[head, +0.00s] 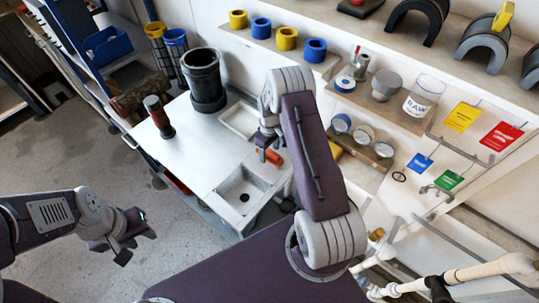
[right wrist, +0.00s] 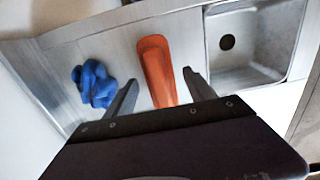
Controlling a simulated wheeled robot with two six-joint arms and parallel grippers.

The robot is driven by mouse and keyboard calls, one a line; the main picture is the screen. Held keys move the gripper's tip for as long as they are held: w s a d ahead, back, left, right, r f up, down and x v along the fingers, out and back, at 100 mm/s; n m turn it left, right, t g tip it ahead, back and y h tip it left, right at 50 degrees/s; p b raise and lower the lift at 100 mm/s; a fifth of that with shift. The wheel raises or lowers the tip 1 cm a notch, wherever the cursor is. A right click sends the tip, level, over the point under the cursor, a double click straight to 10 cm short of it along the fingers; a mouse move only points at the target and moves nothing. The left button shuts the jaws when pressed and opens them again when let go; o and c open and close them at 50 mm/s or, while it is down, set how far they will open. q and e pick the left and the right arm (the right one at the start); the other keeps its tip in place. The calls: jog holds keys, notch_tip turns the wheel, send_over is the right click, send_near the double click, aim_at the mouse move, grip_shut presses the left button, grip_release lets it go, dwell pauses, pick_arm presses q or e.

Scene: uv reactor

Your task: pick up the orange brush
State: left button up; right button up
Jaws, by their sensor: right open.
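The orange brush (right wrist: 156,62) lies on the pale metal counter in the right wrist view, between a blue cloth and a sink basin. In the head view part of the orange brush (head: 273,157) shows just beside my right gripper (head: 264,146). In the right wrist view my right gripper (right wrist: 160,78) is open, with one finger on each side of the brush's near part. I cannot tell how far above the counter the fingertips are. My left gripper (head: 136,246) is empty, its two fingertips apart, over the floor at the left.
The sink basin (head: 238,198) is right beside the brush and also shows in the right wrist view (right wrist: 243,52). A crumpled blue cloth (right wrist: 95,83) lies on the other side.

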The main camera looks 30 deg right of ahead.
jog(key=shift+f, duration=1.3)
jog(key=shift+r, duration=0.1)
grip_shut()
jog(key=shift+r, duration=0.5)
notch_tip(320, 180, up, 3)
jog(key=shift+w+f+b, duration=0.1)
jog(key=shift+f+b, duration=0.1)
jog(key=shift+b, duration=0.25)
jog(key=s+a+r+b, duration=0.1)
jog(key=s+a+r, duration=0.6)
jog(key=s+a, duration=0.1)
jog(key=shift+s+r, duration=0.2)
jog(key=shift+s, duration=0.15)
